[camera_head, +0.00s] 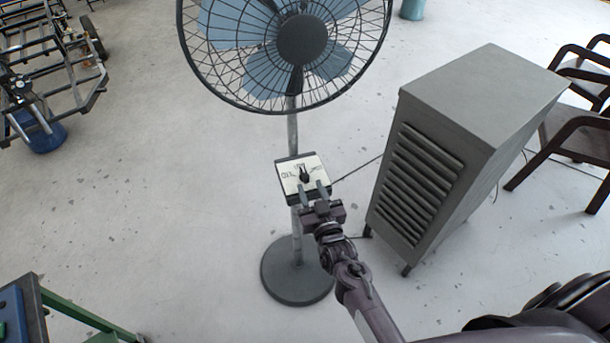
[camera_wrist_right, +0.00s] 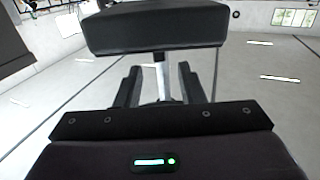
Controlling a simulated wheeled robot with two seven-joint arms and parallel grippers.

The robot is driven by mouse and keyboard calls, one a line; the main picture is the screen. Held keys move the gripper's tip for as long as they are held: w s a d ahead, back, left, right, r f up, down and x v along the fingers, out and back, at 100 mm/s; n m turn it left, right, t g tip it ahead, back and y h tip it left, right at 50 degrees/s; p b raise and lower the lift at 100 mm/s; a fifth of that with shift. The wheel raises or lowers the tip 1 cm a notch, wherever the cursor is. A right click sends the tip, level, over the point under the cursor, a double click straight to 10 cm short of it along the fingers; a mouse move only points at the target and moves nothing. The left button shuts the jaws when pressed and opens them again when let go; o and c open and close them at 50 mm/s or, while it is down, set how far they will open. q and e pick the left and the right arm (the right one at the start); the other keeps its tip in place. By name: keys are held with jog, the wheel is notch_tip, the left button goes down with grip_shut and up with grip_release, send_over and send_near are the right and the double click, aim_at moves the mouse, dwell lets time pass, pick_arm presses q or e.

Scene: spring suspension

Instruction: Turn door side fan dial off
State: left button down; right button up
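The fan (camera_head: 302,40) stands on a pole with a round dark base (camera_head: 297,284). A control box (camera_head: 290,168) with a pale face is mounted on the pole below the cage. Its black dial knob (camera_head: 304,174) sits mid-face; the markings are too small to read surely. My right gripper (camera_head: 312,190) is open, its fingers apart at the box's near edge, just short of the knob. In the right wrist view the open fingers (camera_wrist_right: 158,85) show below the dark box (camera_wrist_right: 150,28), with the pole between them in the picture. Contact cannot be told. My left gripper is not in view.
A grey louvred cabinet (camera_head: 480,95) stands close to the right of the fan. Brown chairs (camera_head: 570,135) are at the far right. A metal frame cart (camera_head: 45,65) is at upper left, and a green-framed table (camera_head: 75,312) at lower left. The floor left of the fan is clear.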

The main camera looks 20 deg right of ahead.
aim_at(307, 180)
jog(key=w, duration=0.4)
jog(key=shift+f, duration=0.2)
jog(key=shift+w, duration=0.15)
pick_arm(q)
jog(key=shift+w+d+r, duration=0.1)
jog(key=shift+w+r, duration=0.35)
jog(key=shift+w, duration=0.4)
pick_arm(e)
jog(key=shift+c, duration=0.3)
grip_shut()
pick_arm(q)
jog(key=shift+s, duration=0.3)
pick_arm(e)
jog(key=shift+d, duration=0.1)
